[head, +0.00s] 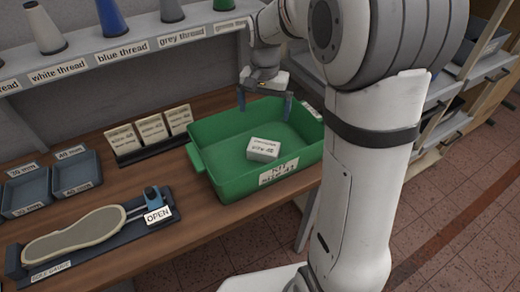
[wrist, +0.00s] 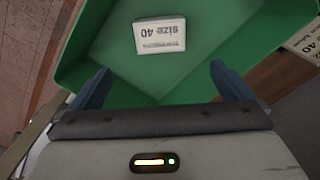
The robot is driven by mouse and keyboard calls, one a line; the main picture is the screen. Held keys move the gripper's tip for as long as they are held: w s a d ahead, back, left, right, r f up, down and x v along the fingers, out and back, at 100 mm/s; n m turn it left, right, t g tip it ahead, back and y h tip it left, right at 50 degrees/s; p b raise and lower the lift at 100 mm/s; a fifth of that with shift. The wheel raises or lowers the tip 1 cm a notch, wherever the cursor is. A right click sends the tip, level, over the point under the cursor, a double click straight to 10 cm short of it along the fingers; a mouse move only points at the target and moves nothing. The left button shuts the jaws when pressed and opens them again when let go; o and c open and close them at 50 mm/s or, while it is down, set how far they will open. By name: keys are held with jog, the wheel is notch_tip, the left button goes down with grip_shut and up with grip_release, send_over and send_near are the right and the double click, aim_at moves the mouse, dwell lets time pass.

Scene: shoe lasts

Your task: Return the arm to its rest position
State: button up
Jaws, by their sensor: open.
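My gripper (head: 264,106) is open and empty above the back part of a green bin (head: 205,172) on the wooden bench. In the wrist view my gripper (wrist: 162,85) shows two blue fingers spread wide, with nothing between them. A small white box (head: 263,149) lies in the bin, apart from the fingers. In the wrist view the box (wrist: 160,35) reads "size 40". My arm reaches in from the right and hides part of the bench and shelf.
A shelf with thread cones (head: 113,18) runs along the back. Label cards (head: 150,130), blue trays (head: 76,172) and a size gauge holding a shoe sole (head: 75,235) with an "OPEN" tag stand left of the bin. Side shelving (head: 480,75) stands at right. Tiled floor is open at lower right.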

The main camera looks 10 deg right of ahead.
jog(key=shift+r, duration=0.95)
jog(key=s+d+n+t, duration=0.2)
jog(key=s+n, duration=0.3)
jog(key=s, duration=1.6)
jog(key=shift+s+d+r+t, duration=0.2)
jog(key=shift+s+r+t, duration=0.15)
jog(key=shift+t, duration=0.15)
jog(key=shift+c, duration=0.2)
